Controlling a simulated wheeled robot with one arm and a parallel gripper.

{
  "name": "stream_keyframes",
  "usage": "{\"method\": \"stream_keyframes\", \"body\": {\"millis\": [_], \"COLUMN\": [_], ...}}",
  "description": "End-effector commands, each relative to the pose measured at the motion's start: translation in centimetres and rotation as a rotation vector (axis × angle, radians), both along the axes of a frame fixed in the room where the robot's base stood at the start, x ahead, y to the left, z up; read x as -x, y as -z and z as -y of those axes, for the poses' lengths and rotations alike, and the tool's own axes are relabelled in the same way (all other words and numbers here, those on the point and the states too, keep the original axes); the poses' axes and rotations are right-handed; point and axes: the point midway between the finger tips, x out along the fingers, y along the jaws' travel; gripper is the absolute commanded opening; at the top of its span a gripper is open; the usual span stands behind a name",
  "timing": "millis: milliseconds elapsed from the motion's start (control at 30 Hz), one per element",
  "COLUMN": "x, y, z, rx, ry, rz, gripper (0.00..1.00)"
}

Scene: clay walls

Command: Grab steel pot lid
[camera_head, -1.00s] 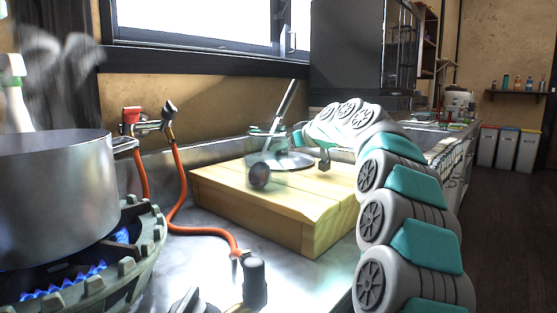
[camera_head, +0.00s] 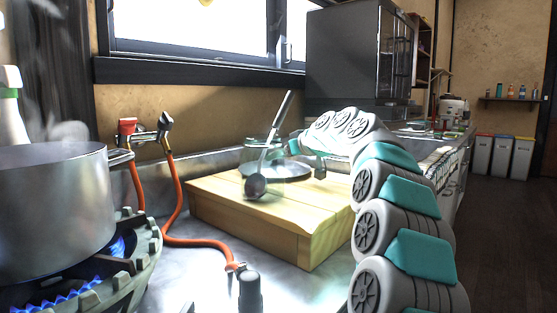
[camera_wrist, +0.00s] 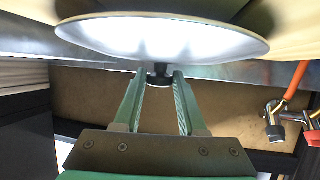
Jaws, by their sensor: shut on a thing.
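The steel pot lid (camera_head: 288,170) shows as a shiny round disc at the wooden board's back part, partly behind a ladle. In the wrist view the lid (camera_wrist: 160,35) fills the top, its pale face towards me. My gripper (camera_wrist: 158,82) has its two green fingers on either side of the lid's dark knob and is shut on it. In the head view my gripper (camera_head: 297,147) is small, just above the lid, and its fingertips are hard to make out. I cannot tell whether the lid touches the board.
A ladle (camera_head: 256,187) leans in front of the lid, near a glass jar (camera_head: 256,150). The wooden board (camera_head: 245,215) lies below. A steaming pot (camera_head: 50,200) stands on a lit burner (camera_head: 125,265) at left. An orange hose (camera_head: 190,241) runs along the counter.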

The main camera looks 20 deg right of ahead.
Motion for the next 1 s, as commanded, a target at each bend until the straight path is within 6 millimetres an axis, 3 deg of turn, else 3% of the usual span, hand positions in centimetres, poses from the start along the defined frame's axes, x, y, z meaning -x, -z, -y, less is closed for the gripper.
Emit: {"method": "stream_keyframes", "body": {"millis": [167, 400, 600, 1000], "x": [-0.1, -0.1, 0.0, 0.0], "y": [-3.1, -9.0, -12.3, -15.7], "z": [0.1, 0.1, 0.0, 0.5], "rx": [0.0, 0.001, 0.001, 0.002], "ry": [0.002, 0.003, 0.0, 0.014], "rz": [0.005, 0.006, 0.004, 0.007], "gripper": [0.0, 0.0, 0.0, 0.0]}}
